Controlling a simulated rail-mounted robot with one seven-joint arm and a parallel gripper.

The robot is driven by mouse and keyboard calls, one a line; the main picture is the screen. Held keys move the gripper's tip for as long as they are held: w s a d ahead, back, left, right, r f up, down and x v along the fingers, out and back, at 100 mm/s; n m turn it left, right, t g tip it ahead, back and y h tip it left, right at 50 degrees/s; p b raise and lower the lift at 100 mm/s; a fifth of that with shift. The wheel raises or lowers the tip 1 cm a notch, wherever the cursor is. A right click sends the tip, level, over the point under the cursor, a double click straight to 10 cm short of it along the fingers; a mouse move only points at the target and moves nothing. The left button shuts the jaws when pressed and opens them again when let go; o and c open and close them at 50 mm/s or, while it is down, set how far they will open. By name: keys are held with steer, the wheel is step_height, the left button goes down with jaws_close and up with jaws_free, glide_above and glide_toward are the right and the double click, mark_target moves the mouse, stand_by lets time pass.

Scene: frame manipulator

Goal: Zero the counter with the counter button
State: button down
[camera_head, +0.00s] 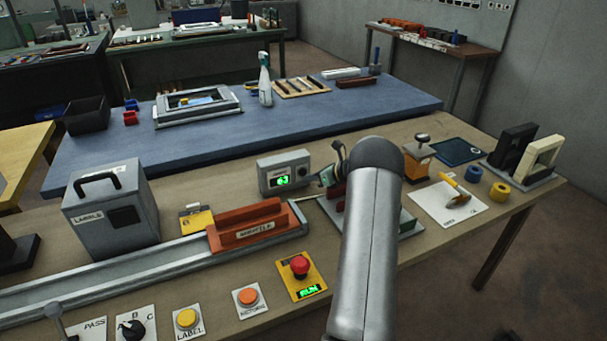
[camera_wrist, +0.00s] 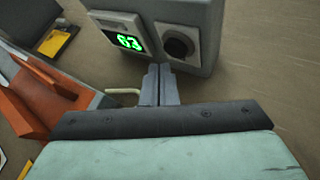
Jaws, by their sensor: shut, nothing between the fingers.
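The counter (camera_head: 270,176) is a grey box near the middle of the workbench, with a green lit display. In the wrist view its display (camera_wrist: 128,41) reads 63. The counter button (camera_wrist: 178,46) is a dark round button on a pale plate, right of the display. My gripper (camera_wrist: 160,70) is shut and empty, its fingertips just below the button in the wrist view. I cannot tell whether they touch it. In the head view my gripper (camera_head: 328,175) is at the right of the counter, partly hidden by my arm.
An orange-red tray (camera_head: 247,226) sits on the metal rail (camera_head: 120,277) left of the counter. A grey label box (camera_head: 108,205) stands further left. A red stop button (camera_head: 299,265), an orange button (camera_head: 248,297) and a yellow button (camera_head: 187,318) are along the front.

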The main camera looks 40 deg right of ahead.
steer(key=shift+w, duration=0.15)
steer(key=shift+w, duration=0.3)
steer(key=shift+w+d, duration=0.15)
steer(key=shift+w, duration=0.25)
stand_by(0.8)
steer(key=shift+s, duration=0.85)
steer(key=shift+s, duration=0.1)
steer(key=shift+s+a, duration=0.2)
steer(key=shift+s, duration=0.6)
steer(key=shift+s+a, duration=0.25)
steer(key=shift+s, duration=0.5)
steer(key=shift+s+a, duration=0.2)
steer(key=shift+s, duration=0.6)
